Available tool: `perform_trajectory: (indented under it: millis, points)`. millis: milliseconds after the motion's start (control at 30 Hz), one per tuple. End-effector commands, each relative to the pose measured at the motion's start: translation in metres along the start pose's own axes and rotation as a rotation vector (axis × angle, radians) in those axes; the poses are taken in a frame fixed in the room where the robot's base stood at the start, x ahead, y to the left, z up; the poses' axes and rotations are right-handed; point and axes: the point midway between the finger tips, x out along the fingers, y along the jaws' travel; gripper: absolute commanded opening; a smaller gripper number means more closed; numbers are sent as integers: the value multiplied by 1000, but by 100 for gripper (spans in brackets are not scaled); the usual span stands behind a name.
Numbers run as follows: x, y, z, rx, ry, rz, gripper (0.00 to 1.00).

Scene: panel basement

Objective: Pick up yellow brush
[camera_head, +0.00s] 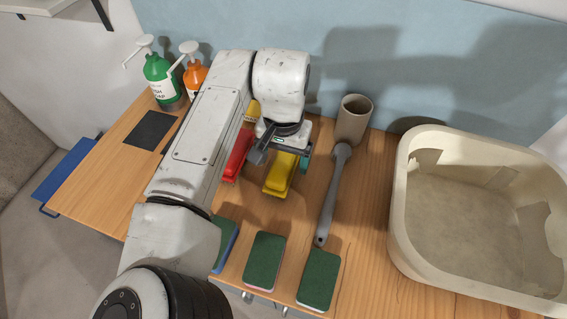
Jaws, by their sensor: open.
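A yellow brush (281,175) lies on the wooden counter near the middle of the view. Its far end is hidden under my gripper (277,158). My gripper points down over the far part of the brush, with its dark fingers on either side of the picture's view of it. The gripper is open. I cannot tell whether the fingers touch the brush or hang above it.
A red brush (237,156) lies close to the left. A grey long-handled brush (331,200) and a beige cup (353,120) are to the right. Green sponges (264,262) line the front edge. A large beige basin (402,215) fills the right. Soap bottles (160,78) stand back left.

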Motion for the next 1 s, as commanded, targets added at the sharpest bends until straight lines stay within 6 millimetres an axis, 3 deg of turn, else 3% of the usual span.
perform_trajectory:
  millis: [133, 367, 1000]
  points:
    - [11, 0, 0, 0, 0, 0, 85]
    - [13, 0, 0, 0, -1, -1, 85]
    - [12, 0, 0, 0, -1, 0, 24]
